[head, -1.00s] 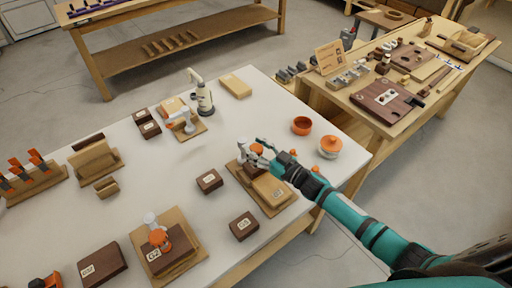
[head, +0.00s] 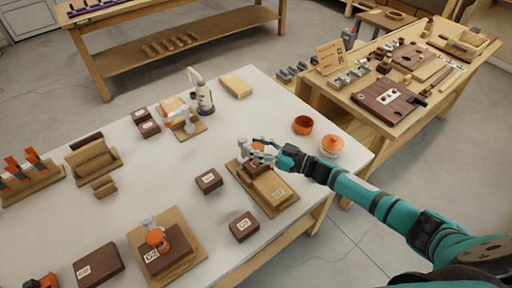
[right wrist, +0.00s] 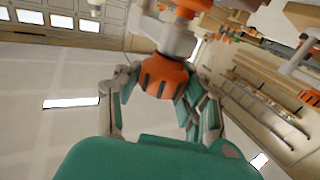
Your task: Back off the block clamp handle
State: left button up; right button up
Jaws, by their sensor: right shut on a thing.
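The block clamp is a grey clamp with an orange handle (head: 258,144), standing on a wooden base board (head: 236,170) near the white table's right side. My right gripper (head: 264,152) reaches in from the right and is at the handle. In the right wrist view, the ribbed orange handle (right wrist: 162,76) sits between the two fingers of my right gripper (right wrist: 158,94), which is shut on it. A dark block lies under the clamp, partly hidden by the gripper, with a light wooden block (head: 272,189) beside it. My left gripper is not in view.
Another orange-handled clamp (head: 156,238) stands at the front, and a third (head: 176,118) farther back. Dark blocks (head: 209,181) (head: 244,227) lie nearby.

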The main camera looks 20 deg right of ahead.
jog(key=o, duration=1.2)
jog(key=shift+s, duration=0.1)
jog(key=shift+o, duration=0.2)
jog(key=v, duration=1.2)
